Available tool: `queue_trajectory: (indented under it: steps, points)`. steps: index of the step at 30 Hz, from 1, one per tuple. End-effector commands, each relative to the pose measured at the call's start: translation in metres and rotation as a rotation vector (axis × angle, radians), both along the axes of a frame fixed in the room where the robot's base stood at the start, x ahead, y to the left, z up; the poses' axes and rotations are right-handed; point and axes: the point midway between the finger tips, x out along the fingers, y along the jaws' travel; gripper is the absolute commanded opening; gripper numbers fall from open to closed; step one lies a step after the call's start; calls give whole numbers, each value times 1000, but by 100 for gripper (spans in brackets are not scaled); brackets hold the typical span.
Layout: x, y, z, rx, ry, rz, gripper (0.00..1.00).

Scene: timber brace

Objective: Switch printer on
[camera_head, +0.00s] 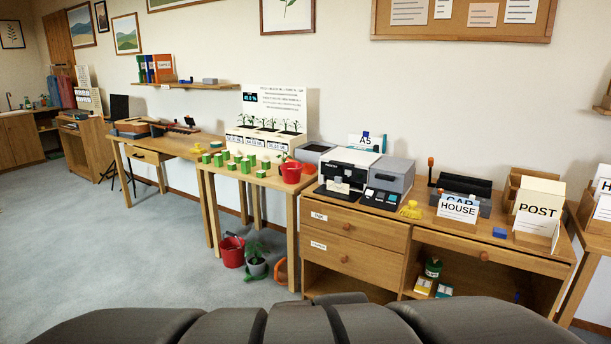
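The printer (347,172) is a white and dark grey machine on top of the wooden drawer cabinet, right of the middle of the head view. A small card leans at its front, and a dark control panel with keys (381,197) sits at its front right. I cannot tell from this view whether the printer is on, or which part is its switch. My gripper is not in view; only dark rounded parts of my own body show along the bottom edge.
The cabinet (355,228) has drawers on its left. A card reading HOUSE (458,209) and one reading POST (538,212) stand right of the printer. A plant table (243,178) stands to the left, with a red bucket (232,250) on the floor. Carpet (130,265) is clear at left.

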Motion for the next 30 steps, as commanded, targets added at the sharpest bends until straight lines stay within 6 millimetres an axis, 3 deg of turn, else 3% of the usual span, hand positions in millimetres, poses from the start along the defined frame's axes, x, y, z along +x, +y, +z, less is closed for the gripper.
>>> queue_trajectory:
  steps: [6,21,30]
  points:
    - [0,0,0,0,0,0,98]
    - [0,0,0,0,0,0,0]
    - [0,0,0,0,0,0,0]
